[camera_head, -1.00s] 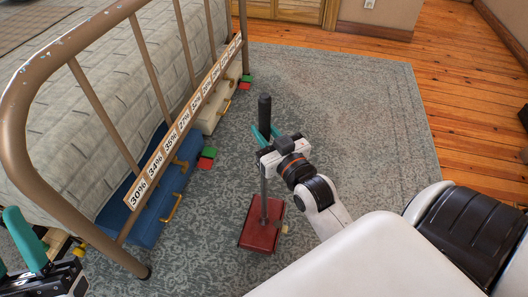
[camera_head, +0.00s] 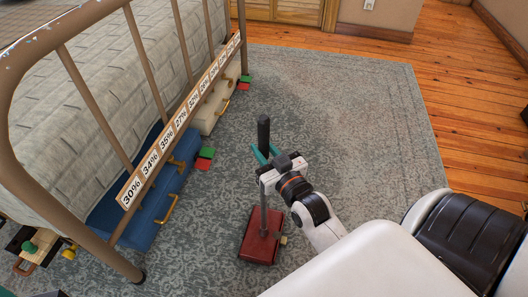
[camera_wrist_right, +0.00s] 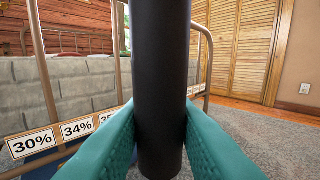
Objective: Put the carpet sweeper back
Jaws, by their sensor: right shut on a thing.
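The carpet sweeper has a red head (camera_head: 262,236) resting on the grey rug, with a thin grey shaft and a black grip (camera_head: 263,132) standing roughly upright. My right gripper (camera_head: 265,158), with teal fingers, is shut around the upper part of the handle. In the right wrist view the black grip (camera_wrist_right: 160,80) stands between the two teal fingers (camera_wrist_right: 160,135), which press on it from both sides. My left gripper is hardly in view; only a dark scrap shows at the bottom left edge of the head view, so its jaws cannot be judged.
A metal bed frame (camera_head: 120,105) with percent labels stands at left. A blue case (camera_head: 150,200) and a cream case (camera_head: 214,108) lie under the bed, with red and green blocks (camera_head: 204,158) beside them. The patterned rug (camera_head: 350,120) right of the sweeper is clear.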

